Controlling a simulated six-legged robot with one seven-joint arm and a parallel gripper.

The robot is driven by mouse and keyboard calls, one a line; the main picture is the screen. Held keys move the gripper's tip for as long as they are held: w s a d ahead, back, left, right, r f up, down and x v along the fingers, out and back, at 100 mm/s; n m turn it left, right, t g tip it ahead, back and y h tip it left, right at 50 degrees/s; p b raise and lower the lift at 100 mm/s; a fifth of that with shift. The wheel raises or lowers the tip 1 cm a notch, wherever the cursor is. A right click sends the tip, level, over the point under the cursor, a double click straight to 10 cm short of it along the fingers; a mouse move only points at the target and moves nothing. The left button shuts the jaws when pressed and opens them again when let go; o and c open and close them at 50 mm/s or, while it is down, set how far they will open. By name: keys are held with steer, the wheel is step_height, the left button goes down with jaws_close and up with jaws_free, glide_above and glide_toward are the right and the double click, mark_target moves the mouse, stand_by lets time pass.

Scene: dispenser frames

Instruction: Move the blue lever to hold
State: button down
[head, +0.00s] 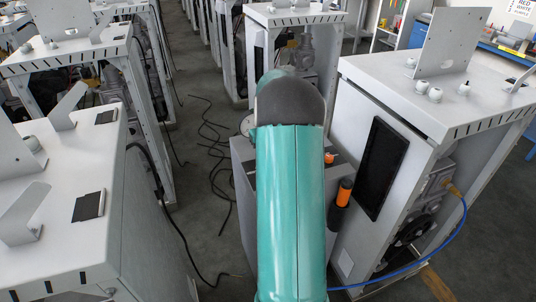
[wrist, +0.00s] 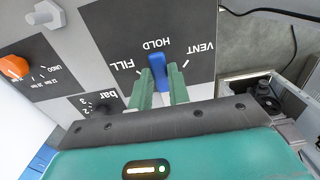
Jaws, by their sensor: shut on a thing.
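The blue lever (wrist: 157,66) shows in the wrist view on a dark panel (wrist: 196,22) marked FILL, HOLD and VENT, with the lettering upside down. The lever's upper end in the picture lies close to HOLD, between FILL and VENT. My gripper (wrist: 160,80) is shut on the lever, with one green finger on each side of it. The fingers hide part of the lever's sides. In the head view my teal arm hides the gripper and the lever.
In the wrist view an orange knob (wrist: 14,67) and a black dial marked bar (wrist: 104,108) sit left of the lever. In the head view a white dispenser frame (head: 372,85) stands right of my arm, with a blue cable (head: 462,225). Black cables lie on the floor at left.

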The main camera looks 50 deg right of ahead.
steer(key=c, duration=1.3)
jaws_free()
step_height(320, 180, up, 14)
steer(key=shift+f, duration=0.1)
steer(key=shift+s, duration=0.15)
